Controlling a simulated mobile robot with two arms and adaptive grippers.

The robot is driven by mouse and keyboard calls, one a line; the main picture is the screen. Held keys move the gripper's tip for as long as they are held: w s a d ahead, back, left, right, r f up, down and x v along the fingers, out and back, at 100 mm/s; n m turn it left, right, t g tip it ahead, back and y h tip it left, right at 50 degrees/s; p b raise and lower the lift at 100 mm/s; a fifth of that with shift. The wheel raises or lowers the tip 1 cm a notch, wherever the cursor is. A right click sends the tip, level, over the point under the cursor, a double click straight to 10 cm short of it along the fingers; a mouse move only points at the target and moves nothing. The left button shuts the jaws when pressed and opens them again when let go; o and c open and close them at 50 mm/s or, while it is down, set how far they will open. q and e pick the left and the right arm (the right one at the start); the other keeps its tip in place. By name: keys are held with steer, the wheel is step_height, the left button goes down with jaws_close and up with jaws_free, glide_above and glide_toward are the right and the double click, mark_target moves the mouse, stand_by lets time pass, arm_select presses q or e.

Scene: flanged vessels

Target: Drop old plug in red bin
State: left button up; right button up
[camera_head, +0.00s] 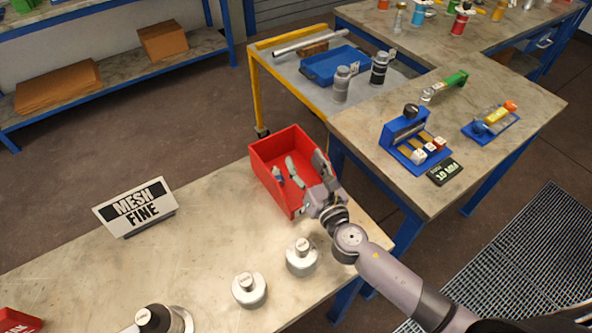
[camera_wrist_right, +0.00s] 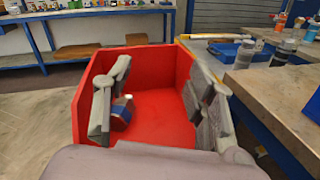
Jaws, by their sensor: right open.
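The red bin (camera_head: 262,172) stands at the far right corner of the near table; its inside also fills the middle of the right wrist view (camera_wrist_right: 160,92). My right gripper (camera_head: 305,164) is over the bin with its fingers spread wide. A small blue, grey and red plug (camera_wrist_right: 122,110) shows inside the bin, close by the left finger in the wrist view. A bit of it shows in the head view (camera_head: 279,179). I cannot tell whether it rests on the bin floor. My left gripper is not in view.
Silver flanged vessels (camera_head: 301,256) (camera_head: 249,289) stand on the near table, with a black-capped one (camera_head: 157,318) at its front. A "MESH FINE" sign (camera_head: 136,207) stands at left. A yellow-framed cart (camera_head: 258,95) and another table (camera_head: 505,120) lie beyond the bin.

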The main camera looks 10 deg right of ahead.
steer(key=s+d, duration=0.2)
steer(key=s, duration=0.8)
steer(key=shift+s, duration=0.2)
